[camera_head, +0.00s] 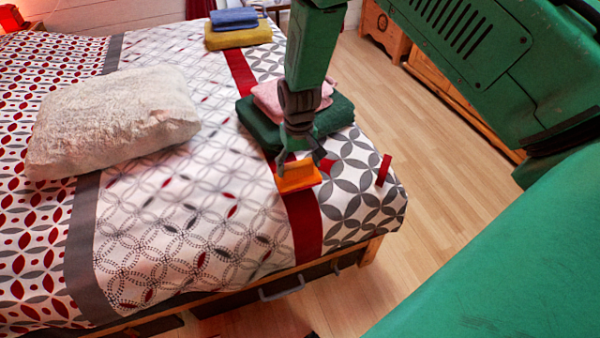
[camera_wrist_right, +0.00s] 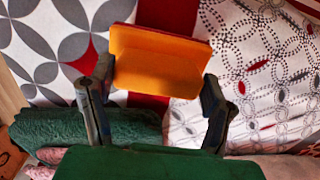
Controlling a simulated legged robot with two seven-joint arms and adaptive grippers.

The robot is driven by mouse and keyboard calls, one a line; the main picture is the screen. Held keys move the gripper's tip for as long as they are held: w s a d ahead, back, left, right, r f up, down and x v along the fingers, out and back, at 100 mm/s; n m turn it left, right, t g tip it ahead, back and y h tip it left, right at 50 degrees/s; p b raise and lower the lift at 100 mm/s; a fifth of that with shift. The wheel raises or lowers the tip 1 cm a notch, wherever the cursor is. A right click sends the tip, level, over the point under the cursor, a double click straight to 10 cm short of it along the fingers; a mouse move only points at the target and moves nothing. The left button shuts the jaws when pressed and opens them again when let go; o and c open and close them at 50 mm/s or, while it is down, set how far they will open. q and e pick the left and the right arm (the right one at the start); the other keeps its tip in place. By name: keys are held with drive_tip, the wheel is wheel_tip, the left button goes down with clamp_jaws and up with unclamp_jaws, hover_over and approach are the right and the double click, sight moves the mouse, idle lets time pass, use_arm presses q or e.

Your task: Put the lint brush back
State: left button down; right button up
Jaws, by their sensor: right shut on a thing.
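The lint brush (camera_head: 299,179) is an orange block over the dark red band of the bedspread, near the foot of the bed. In the wrist view the orange lint brush (camera_wrist_right: 160,66) sits between the two fingers, with a thin dark red edge at its top. My right gripper (camera_head: 292,163) points down and is shut on it. I cannot tell if the brush touches the bedspread. A small red upright piece (camera_head: 384,170) stands near the bed's corner. My left gripper is not in view.
Folded green towels (camera_head: 338,113) with pink cloth (camera_head: 268,97) on top lie just behind the gripper. Blue (camera_head: 233,18) and yellow (camera_head: 240,36) folded cloths lie farther back. A fluffy white pillow (camera_head: 112,122) is on the left. Wooden drawers (camera_head: 440,86) stand beyond the clear floor.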

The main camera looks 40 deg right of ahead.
sight(299, 177)
drive_tip(key=f, duration=0.4)
drive_tip(key=shift+d+b, duration=0.2)
drive_tip(key=shift+b, duration=0.15)
drive_tip(key=shift+r, duration=0.15)
drive_tip(key=shift+a, duration=0.1)
drive_tip(key=o, duration=1.1)
